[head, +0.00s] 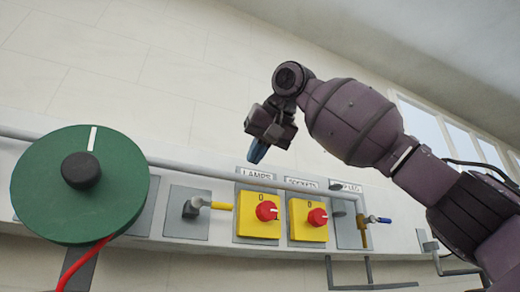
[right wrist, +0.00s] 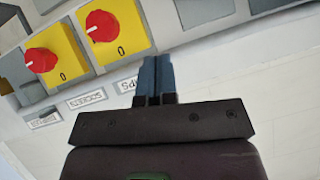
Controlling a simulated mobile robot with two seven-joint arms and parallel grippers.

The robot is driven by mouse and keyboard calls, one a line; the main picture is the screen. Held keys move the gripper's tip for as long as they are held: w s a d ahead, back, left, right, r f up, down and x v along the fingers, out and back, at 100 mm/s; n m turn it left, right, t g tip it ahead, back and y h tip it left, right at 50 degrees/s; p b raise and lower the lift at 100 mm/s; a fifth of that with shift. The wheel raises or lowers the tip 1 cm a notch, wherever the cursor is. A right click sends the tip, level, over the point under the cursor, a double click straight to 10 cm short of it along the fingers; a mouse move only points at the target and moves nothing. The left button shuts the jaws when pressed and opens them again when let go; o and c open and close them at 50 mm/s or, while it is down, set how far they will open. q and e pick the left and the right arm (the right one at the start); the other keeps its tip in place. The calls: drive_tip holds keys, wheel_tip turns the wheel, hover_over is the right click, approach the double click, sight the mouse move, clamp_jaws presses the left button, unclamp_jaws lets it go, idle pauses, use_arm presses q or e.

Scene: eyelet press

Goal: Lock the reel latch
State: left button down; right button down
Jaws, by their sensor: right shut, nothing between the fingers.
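The green reel (head: 110,190) with a black hub knob (head: 80,170) and a white mark is at the left of the head view. A red line runs down from it. My left gripper is out of view.
Two yellow switch boxes with red knobs, lamps (head: 249,224) and sockets (head: 303,228), sit right of the lever. A grey pipe (head: 215,172) runs along the panel top. The wall above is clear.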

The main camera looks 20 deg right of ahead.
sight(214, 205)
drive_tip(key=w+a+f+p, duration=0.1)
drive_tip(key=w+f, duration=0.4)
drive_tip(key=f, duration=0.2)
drive_tip(key=shift+w+a, duration=0.25)
drive_tip(key=shift+a, duration=0.05)
drive_tip(key=shift+f, duration=0.1)
